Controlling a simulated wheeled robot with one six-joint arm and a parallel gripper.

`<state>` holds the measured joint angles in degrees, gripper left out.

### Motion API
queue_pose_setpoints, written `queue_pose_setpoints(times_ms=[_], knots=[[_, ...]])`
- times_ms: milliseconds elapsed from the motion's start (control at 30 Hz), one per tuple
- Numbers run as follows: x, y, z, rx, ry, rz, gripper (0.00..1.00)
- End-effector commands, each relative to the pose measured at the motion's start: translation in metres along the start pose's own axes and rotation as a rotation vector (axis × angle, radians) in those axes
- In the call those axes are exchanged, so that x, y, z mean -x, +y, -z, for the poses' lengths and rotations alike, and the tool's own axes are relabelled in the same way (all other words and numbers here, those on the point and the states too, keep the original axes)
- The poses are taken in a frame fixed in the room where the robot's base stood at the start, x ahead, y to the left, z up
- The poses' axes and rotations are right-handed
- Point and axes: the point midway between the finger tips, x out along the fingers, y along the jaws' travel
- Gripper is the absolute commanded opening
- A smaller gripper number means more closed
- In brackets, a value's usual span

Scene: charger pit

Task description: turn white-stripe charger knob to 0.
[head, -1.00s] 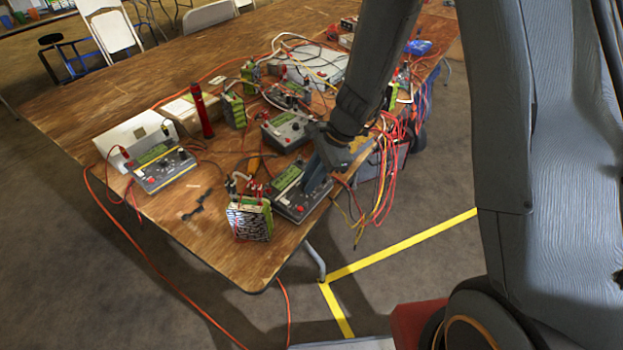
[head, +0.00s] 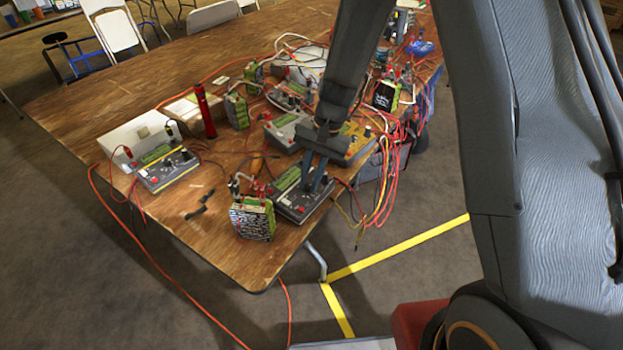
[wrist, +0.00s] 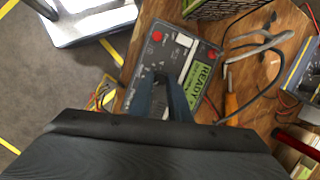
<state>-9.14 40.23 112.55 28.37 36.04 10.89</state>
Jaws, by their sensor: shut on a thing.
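My gripper (head: 314,186) points down onto the dark grey charger (head: 296,206) near the front corner of the table. The wrist view shows the same charger (wrist: 204,48) with its green READY screen (wrist: 200,74), printed dial marks and red terminals. My gripper's two fingers (wrist: 163,98) come down on its face beside the screen, shut on its knob. The knob is hidden by the fingers, so its pointer setting cannot be read.
A battery pack (head: 252,219) stands just left of the charger. A yellow-striped charger (head: 165,168) sits at the left, and a red cylinder (head: 204,111) stands behind. An orange-handled tool (wrist: 232,103) lies beside the charger. Red and yellow cables (head: 388,170) hang over the right edge.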

Motion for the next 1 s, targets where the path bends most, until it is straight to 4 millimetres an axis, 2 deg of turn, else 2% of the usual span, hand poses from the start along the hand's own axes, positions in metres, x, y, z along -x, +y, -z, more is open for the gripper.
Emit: queue_pose_setpoints(times_ms=[400, 933, 967, 1000], knots=[[0.0005, -0.0018, 0.0005, 0.167, 0.002, -0.048, 0.0], [0.0005, -0.0018, 0.0007, 0.185, 0.002, -0.053, 0.0], [0.0005, -0.0018, 0.0007, 0.185, 0.002, -0.053, 0.22], [0.0005, -0.0018, 0.0006, 0.185, 0.002, -0.053, 0.28]])
